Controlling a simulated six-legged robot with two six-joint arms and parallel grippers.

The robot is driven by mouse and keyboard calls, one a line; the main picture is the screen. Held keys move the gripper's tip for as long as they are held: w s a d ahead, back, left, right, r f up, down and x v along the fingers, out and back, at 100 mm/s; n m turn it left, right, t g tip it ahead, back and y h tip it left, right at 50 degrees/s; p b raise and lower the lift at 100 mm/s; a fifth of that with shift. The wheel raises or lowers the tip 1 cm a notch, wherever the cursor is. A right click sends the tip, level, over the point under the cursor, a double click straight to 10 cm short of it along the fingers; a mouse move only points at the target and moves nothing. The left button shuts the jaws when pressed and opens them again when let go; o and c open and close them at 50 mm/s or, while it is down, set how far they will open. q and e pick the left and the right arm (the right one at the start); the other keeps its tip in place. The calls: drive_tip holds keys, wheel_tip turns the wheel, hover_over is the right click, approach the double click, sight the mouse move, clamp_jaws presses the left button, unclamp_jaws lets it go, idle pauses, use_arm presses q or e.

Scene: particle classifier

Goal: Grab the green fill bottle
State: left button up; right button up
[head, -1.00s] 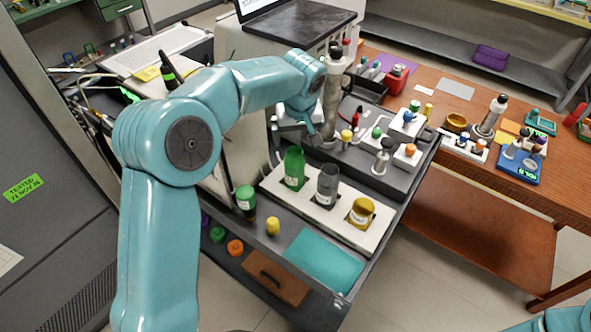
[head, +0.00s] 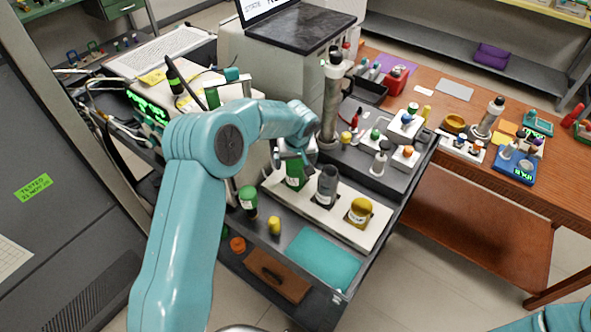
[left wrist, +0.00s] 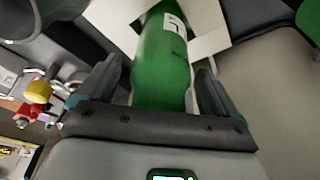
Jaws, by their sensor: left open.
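The green fill bottle (head: 294,182) stands in the left slot of a white rack on the cart; its upper part is hidden by my left gripper in the head view. My left gripper (head: 291,155) is at the bottle's top. In the left wrist view the green bottle (left wrist: 163,65) lies between the two open fingers of the left gripper (left wrist: 160,85), with a white label on it. A gap shows beside the bottle, so the fingers are not closed on it. My right gripper is not in view.
A grey bottle (head: 327,184) and a yellow jar (head: 360,211) share the white rack (head: 341,222). A green-capped bottle (head: 248,198) stands left of it. A tall metal cylinder (head: 331,105) rises close behind my left gripper. A teal mat (head: 323,259) lies in front.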

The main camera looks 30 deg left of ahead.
use_arm(q)
drive_tip(key=shift+c, duration=0.6)
drive_tip(key=shift+w+a+f, duration=0.1)
drive_tip(key=shift+w+f, duration=0.05)
drive_tip(key=c, duration=1)
drive_tip(key=shift+c, duration=0.8)
drive_tip(key=shift+r, duration=0.2)
